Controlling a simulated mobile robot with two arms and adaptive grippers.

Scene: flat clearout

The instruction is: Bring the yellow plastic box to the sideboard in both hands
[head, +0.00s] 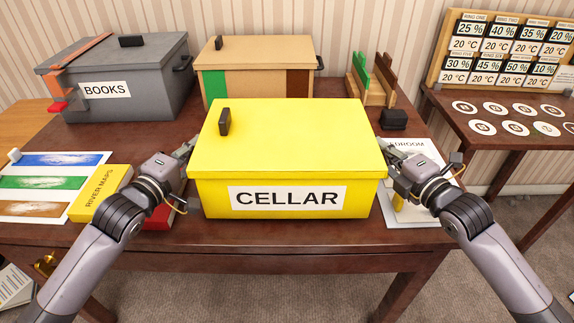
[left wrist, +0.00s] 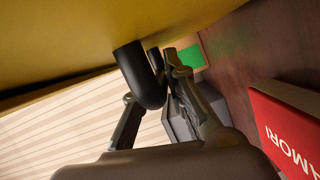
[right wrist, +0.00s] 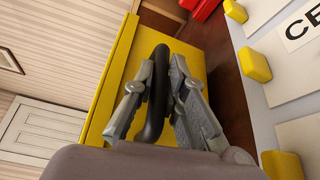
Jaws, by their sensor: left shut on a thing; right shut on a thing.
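The yellow plastic box (head: 285,140), marked CELLAR, is at the middle of the brown table, lid on, with a small black block on its lid. I cannot tell whether its base touches the tabletop. My left gripper (head: 188,150) is shut on the black handle (left wrist: 148,85) at the box's left side. My right gripper (head: 388,150) is shut on the black handle (right wrist: 157,95) at the right side. Both handles are mostly hidden in the head view. The sideboard cannot be made out for certain.
A grey BOOKS box (head: 115,85) and a tan box (head: 255,68) stand behind. A wooden rack (head: 372,85) is at back right. A yellow River Maps book (head: 100,195) and a red book (left wrist: 290,130) lie left. A side table (head: 500,120) with round labels stands right.

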